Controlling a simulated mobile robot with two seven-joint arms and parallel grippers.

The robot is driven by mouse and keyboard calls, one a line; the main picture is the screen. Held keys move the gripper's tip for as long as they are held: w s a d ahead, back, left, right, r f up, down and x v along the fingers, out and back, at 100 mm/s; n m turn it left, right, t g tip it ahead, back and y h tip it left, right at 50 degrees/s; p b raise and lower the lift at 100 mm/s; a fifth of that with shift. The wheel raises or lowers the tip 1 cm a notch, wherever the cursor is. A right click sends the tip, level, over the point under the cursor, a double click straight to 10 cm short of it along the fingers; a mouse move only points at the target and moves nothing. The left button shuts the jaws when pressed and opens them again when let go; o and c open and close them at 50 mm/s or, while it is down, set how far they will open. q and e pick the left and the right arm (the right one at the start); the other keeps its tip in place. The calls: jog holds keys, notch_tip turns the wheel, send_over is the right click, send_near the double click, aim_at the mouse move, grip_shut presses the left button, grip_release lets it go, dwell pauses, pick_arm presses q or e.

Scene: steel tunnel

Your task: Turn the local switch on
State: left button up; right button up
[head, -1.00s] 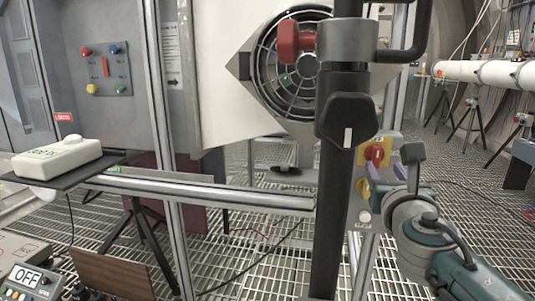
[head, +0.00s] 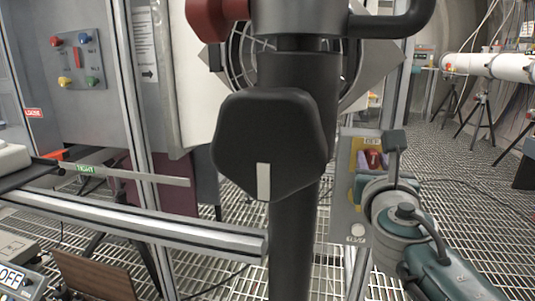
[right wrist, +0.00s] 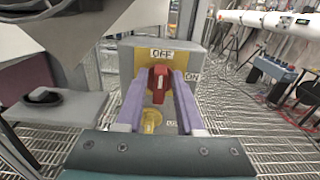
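The local switch is a grey box with a yellow plate and a red rotary handle (right wrist: 159,82). In the right wrist view the handle stands upright, its white mark toward the OFF label (right wrist: 162,54); an ON label (right wrist: 191,76) is at the right. In the head view the red handle (head: 373,159) is partly hidden by my gripper. My right gripper (right wrist: 163,76) has its two purple fingers on either side of the handle. A slim gap seems to show, so it looks open around the handle; contact is unclear. My left gripper is not in view.
A thick black post (head: 293,230) with a large black knob (head: 270,140) and red clamp handle stands close in front. A metal rail (head: 140,222) crosses at the left. A button panel (head: 78,62) is at back left. Open grating floor (head: 470,200) lies at the right.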

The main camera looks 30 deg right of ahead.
grip_shut()
